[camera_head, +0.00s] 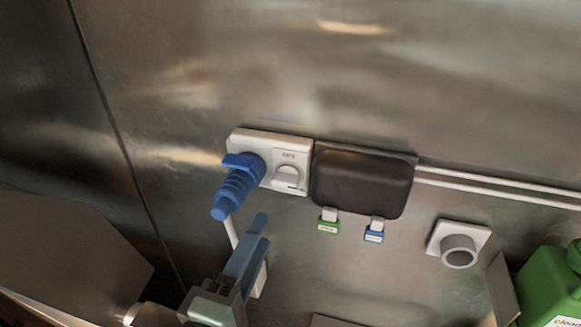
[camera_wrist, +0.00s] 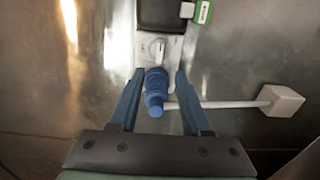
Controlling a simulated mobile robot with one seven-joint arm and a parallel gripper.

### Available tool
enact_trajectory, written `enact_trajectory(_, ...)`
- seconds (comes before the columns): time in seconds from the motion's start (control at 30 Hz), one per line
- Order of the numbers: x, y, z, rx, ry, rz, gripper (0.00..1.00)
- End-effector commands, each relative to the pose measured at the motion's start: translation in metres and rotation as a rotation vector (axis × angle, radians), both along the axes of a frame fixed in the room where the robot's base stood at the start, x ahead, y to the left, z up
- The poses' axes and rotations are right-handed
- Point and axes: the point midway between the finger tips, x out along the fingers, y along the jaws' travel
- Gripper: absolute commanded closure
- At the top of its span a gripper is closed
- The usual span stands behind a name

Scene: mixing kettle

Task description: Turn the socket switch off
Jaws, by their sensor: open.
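The white socket panel (camera_head: 272,136) is fixed to the metal wall, with a round white switch knob (camera_head: 287,174) on its right half. The knob also shows in the wrist view (camera_wrist: 157,47). A blue plug (camera_head: 238,185) sits in the left half of the panel and sticks out from it; its cable end points down. My gripper (camera_head: 261,229) is open and empty, below and to the right of the plug in the head view. In the wrist view my two fingers (camera_wrist: 158,73) appear on either side of the plug (camera_wrist: 155,92), with the knob beyond the fingertips.
A dark box (camera_head: 362,180) adjoins the panel, with green (camera_head: 328,225) and blue (camera_head: 374,235) tags below. A grey round wall fitting (camera_head: 459,250) and a green container (camera_head: 549,287) are at right. A white conduit with a box (camera_wrist: 283,101) runs near the plug.

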Motion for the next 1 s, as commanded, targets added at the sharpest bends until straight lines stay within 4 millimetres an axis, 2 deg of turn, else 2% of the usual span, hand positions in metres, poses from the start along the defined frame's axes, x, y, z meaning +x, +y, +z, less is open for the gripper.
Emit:
enact_trajectory(0.83, 0.099, -0.033, 0.001, 0.002, -0.003, -0.002, 0.53)
enact_trajectory(1.0, 0.098, -0.032, 0.002, 0.003, -0.002, -0.001, 0.53)
